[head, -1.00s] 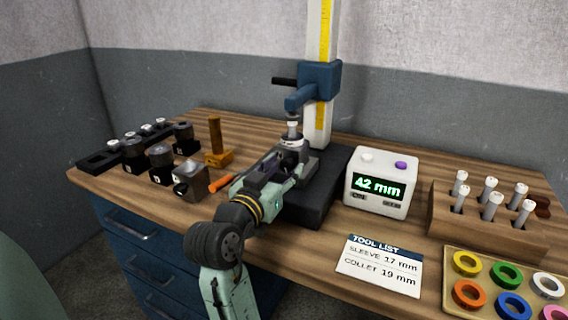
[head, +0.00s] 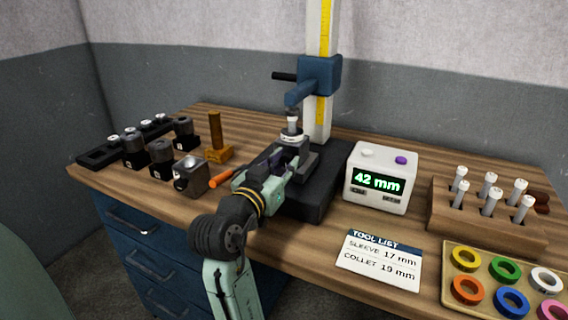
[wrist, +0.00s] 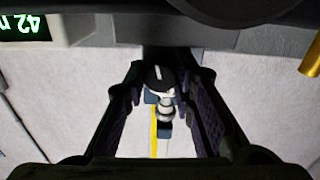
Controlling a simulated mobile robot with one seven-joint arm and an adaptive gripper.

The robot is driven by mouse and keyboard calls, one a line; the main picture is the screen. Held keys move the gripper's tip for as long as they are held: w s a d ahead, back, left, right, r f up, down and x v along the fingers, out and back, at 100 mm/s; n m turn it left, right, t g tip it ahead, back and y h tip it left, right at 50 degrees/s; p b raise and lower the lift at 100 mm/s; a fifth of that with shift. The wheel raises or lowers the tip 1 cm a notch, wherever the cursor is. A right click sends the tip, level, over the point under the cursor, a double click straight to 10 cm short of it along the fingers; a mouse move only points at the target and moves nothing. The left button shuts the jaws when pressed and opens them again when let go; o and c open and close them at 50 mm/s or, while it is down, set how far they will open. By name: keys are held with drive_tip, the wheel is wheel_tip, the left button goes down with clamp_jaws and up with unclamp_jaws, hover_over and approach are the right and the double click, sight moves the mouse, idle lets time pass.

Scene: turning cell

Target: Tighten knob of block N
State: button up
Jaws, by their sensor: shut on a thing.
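My gripper (head: 286,163) is at the grey vise-like block (head: 306,160) on the black base of the height gauge. In the wrist view, the two fingers (wrist: 161,80) close around a dark round knob (wrist: 158,74) with a white line on its face. A silver and white tool piece (head: 291,132) stands upright above the block, under the gauge's blue arm. It also shows beyond the knob in the wrist view (wrist: 165,107). The fingers partly hide the knob and block in the head view. I cannot read a letter N on the block.
A display box (head: 381,180) reading 42 mm stands right of the gauge base (head: 320,195). Several dark blocks (head: 161,160) stand at the left, near an orange-handled tool (head: 220,180) and a wooden post (head: 215,135). A tool rack (head: 485,225) is at the right.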

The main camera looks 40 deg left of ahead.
drive_tip(key=shift+f+m+b, duration=0.2)
drive_tip(key=shift+m+b, duration=0.5)
drive_tip(key=shift+b, duration=0.35)
clamp_jaws()
drive_tip(key=shift+r+m+b, duration=0.2)
drive_tip(key=shift+m+b, duration=0.4)
drive_tip(key=shift+m, duration=0.2)
drive_tip(key=o, duration=1)
unclamp_jaws()
drive_tip(key=v, duration=1.2)
